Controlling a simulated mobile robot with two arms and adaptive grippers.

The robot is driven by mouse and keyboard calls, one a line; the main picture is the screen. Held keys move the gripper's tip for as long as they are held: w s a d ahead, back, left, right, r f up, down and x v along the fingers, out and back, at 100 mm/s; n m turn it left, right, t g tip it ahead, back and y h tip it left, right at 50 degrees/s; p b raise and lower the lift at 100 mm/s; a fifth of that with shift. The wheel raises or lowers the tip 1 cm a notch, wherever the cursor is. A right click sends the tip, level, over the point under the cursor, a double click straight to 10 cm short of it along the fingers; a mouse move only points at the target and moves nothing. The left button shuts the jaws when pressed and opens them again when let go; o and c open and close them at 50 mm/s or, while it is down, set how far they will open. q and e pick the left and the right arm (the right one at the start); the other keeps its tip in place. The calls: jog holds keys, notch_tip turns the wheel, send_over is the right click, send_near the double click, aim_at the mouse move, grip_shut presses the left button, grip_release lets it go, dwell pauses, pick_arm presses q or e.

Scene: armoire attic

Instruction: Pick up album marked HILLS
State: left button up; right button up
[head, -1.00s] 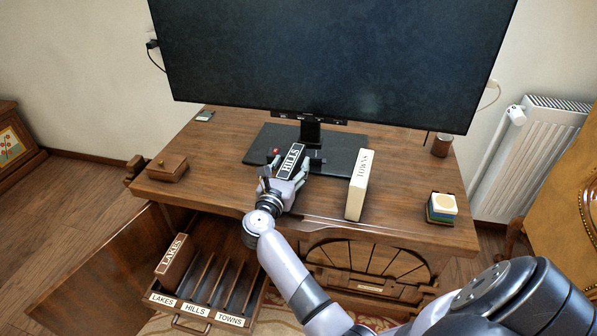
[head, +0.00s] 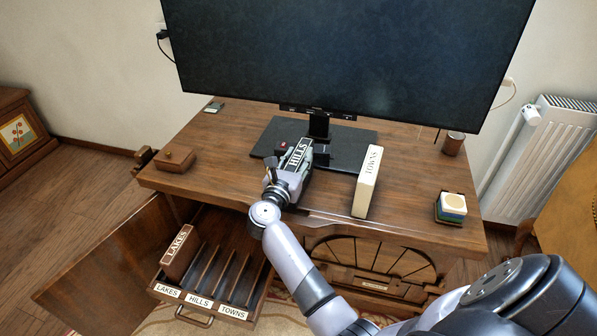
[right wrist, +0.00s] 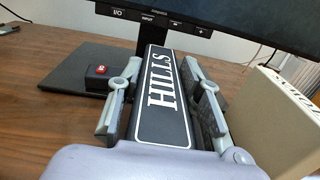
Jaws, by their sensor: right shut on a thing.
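The album marked HILLS (head: 299,153) is dark with a white-lettered spine label facing up. It stands on the desk in front of the monitor's base. My right gripper (head: 292,165) is shut on it, with a finger on each side of the spine. My left gripper is not in view.
A cream TOWNS album (head: 366,185) stands right of the gripper. A monitor (head: 350,60) rises behind. Below left, an open drawer (head: 205,308) labelled LAKES, HILLS, TOWNS holds the LAKES album (head: 177,255). A small wooden box (head: 175,161) and stacked coasters (head: 452,207) are on the desk.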

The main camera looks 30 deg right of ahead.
grip_shut()
jog(key=shift+r, duration=0.1)
dwell(0.5)
